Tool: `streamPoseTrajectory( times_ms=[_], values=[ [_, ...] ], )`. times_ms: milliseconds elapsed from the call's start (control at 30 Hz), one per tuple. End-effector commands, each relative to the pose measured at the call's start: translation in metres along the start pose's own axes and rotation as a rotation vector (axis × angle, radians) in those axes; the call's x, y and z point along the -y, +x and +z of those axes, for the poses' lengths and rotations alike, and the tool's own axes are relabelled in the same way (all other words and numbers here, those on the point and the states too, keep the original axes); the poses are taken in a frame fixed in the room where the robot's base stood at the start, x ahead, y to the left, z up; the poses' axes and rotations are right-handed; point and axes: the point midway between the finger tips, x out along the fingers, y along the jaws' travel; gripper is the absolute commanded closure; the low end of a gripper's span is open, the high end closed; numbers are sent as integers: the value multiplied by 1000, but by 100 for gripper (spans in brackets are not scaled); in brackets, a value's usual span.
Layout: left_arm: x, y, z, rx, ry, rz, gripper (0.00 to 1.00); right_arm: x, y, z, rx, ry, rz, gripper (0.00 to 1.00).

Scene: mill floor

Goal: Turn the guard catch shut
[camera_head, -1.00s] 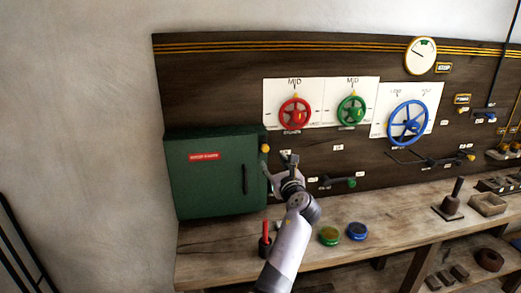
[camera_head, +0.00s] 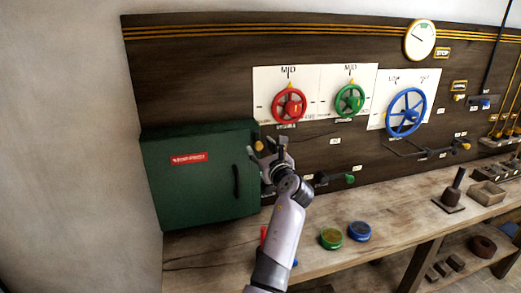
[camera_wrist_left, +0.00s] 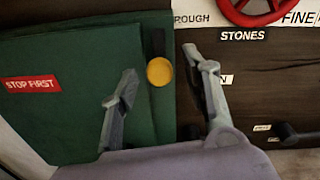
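The guard is a green box (camera_head: 195,180) with a red "STOP FIRST" label and a dark handle, and its door looks closed. The guard catch (camera_head: 258,146) shows as a yellow knob at the box's upper right edge. In the left wrist view the catch (camera_wrist_left: 159,72) is a round yellow knob below a short dark bar that looks upright. My left gripper (camera_head: 266,147) is open at the box's right edge. In the left wrist view its fingers (camera_wrist_left: 165,66) are apart, one on each side of the knob; contact cannot be told. My right gripper is not in view.
A red wheel (camera_head: 289,105), green wheel (camera_head: 350,100) and blue wheel (camera_head: 406,112) are on the panel right of the box. A green-tipped lever (camera_head: 335,179) sits below them. Green (camera_head: 331,238) and blue (camera_head: 359,231) round tins stand on the bench.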

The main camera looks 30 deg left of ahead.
Motion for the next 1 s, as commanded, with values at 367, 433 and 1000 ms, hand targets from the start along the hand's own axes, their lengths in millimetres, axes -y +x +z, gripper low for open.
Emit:
streamPoseTrajectory(
  times_ms=[367, 433, 1000],
  values=[
    [0, 0, 0, 0, 0, 0, 80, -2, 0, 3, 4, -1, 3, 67],
    [0, 0, 0, 0, 0, 0, 84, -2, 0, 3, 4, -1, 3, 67],
    [0, 0, 0, -1, -22, 0, 100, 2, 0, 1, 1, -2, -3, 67]
  ],
)
